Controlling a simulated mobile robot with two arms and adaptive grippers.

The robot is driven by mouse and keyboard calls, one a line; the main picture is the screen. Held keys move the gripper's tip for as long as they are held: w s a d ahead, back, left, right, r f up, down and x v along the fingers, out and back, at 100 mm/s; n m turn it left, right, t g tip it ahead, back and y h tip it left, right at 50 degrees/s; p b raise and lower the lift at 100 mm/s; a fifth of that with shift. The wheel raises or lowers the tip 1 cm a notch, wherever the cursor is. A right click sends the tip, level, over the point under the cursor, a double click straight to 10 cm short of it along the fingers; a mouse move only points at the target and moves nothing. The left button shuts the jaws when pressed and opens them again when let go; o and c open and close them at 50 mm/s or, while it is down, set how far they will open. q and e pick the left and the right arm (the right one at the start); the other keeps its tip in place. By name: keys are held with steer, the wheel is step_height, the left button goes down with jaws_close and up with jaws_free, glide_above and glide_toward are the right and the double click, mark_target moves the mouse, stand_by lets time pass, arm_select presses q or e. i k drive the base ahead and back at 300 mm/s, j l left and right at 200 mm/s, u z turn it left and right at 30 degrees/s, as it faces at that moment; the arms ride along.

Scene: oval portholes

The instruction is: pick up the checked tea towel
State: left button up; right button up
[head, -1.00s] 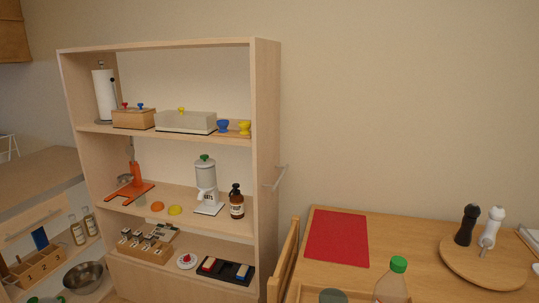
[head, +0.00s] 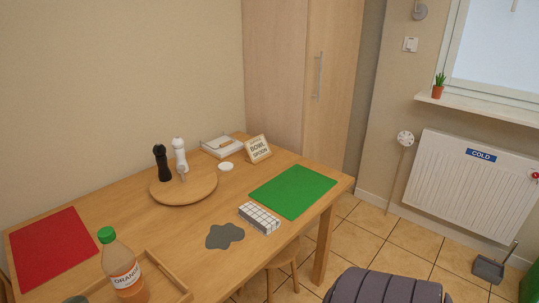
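The checked tea towel (head: 260,217) is a folded white block with a dark grid. It lies on the wooden table (head: 115,222) near the front edge, between a grey blob-shaped patch (head: 225,236) and a green mat (head: 294,191). Its top and front side show, and nothing covers it. Neither of my grippers is in view.
A red mat (head: 52,247), an orange-drink bottle (head: 122,267) and a wooden tray (head: 165,276) are at the left. A round board (head: 190,192) holds two mills. A small sign (head: 259,149) stands behind. A stool (head: 283,264) is below; a dark ribbed padded thing (head: 387,287) is in front.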

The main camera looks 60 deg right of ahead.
mark_target(264, 223)
steer(key=z, duration=1.65)
